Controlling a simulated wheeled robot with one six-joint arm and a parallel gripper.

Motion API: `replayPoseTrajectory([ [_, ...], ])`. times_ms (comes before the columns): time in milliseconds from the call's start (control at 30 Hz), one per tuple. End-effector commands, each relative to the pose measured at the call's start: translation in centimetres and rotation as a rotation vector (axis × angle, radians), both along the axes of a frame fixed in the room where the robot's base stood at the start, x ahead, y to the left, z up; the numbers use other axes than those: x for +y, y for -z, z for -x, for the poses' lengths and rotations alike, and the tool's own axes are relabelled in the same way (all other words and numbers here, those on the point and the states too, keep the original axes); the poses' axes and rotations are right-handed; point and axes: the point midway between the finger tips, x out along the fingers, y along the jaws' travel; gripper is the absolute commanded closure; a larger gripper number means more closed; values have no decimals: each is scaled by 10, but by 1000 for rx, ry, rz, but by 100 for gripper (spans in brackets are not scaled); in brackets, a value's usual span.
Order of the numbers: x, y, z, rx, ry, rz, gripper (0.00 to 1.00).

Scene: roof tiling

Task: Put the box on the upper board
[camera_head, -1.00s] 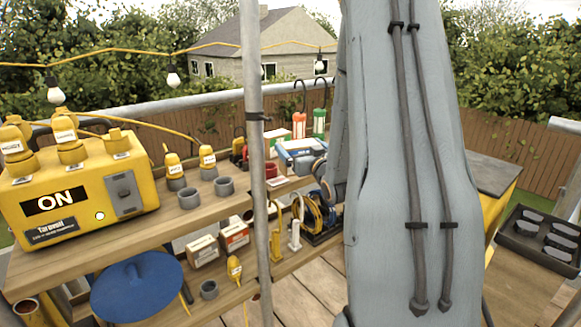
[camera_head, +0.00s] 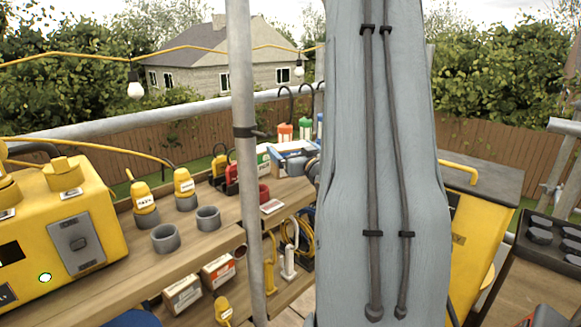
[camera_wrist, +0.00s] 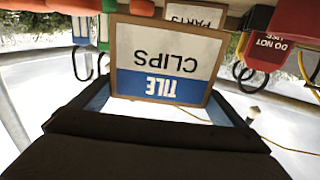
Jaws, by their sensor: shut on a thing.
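A blue and white box (camera_head: 287,163) is at the far end of the upper board (camera_head: 190,238) in the head view. In the wrist view the box (camera_wrist: 168,58) fills the middle, its "TILE CLIPS" label upside down, with blue edges on both sides. My gripper (camera_wrist: 160,130) is shut on the box; its dark body fills the bottom of the wrist view. In the head view my arm covers most of the gripper and the box's right side. I cannot tell whether the box touches the board.
A "PARTS" box (camera_wrist: 196,14) is behind. Grey cups (camera_head: 208,219), yellow plugs (camera_head: 145,200) and a yellow power unit (camera_head: 70,240) stand on the upper board. A metal pole (camera_head: 243,120) rises in front. The lower board holds cartons (camera_head: 219,272). Red and green hooked tools are near the box.

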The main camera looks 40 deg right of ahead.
Motion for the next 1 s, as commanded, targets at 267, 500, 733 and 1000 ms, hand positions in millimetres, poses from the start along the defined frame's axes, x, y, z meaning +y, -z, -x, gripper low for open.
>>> replayPoseTrajectory([
  [267, 0, 20, 0, -2, 0, 0, 48],
  [500, 0, 46, 0, -3, 0, 2, 48],
  [733, 0, 45, 0, -4, 0, 2, 48],
  [1000, 0, 49, 0, -2, 0, 1, 0],
])
